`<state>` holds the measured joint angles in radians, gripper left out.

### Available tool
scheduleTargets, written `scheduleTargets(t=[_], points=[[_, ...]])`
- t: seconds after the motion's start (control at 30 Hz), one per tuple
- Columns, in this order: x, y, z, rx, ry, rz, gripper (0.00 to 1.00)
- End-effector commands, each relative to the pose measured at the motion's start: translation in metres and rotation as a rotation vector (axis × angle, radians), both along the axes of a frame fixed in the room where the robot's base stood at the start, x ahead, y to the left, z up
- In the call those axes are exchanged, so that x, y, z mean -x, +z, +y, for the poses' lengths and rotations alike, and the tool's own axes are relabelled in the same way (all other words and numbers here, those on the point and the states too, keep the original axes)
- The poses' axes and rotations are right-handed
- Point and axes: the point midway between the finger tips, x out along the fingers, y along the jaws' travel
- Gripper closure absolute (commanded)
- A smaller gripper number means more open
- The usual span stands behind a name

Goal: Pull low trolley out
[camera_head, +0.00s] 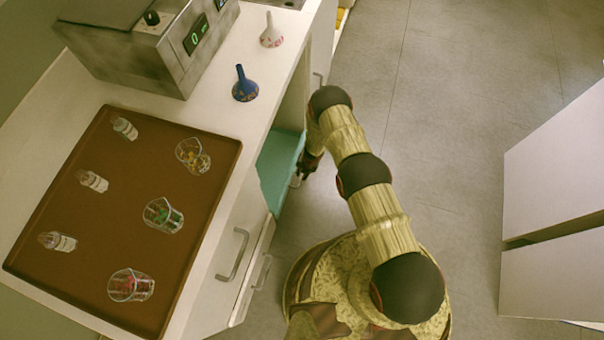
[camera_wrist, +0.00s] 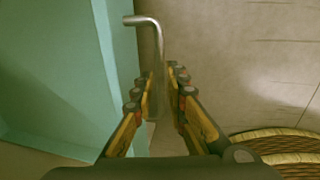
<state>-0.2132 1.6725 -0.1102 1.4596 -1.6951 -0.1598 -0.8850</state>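The low trolley (camera_head: 277,165) is a teal, box-like body in the opening under the white counter. In the wrist view its teal wall and inner panel (camera_wrist: 55,70) fill the left side. A thin, bent metal handle (camera_wrist: 143,20) stands out from it and runs down between my fingers. My gripper (camera_wrist: 161,72) has one finger on each side of this bar. In the head view my gripper (camera_head: 303,171) is low at the trolley's outer edge. Whether the fingers press on the handle is unclear, and the lower part of the bar is partly hidden by them.
The counter carries a brown tray (camera_head: 95,205) with bottles and glasses, a metal device (camera_head: 150,45) and two funnels. Cabinet doors with handles (camera_head: 236,254) flank the opening. A white cabinet (camera_head: 555,180) stands at right. Grey floor (camera_head: 460,110) between is clear.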

Motion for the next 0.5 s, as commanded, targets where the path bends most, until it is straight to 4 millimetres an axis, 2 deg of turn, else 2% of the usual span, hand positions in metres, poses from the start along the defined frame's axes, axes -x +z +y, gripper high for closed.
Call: scheduleTargets(t=[0.2,0.5], points=[[0.0001,0.0000,-0.0001,0.000,0.000,0.000,1.00],[0.0001,0.0000,-0.0001,0.000,0.000,0.000,1.00]])
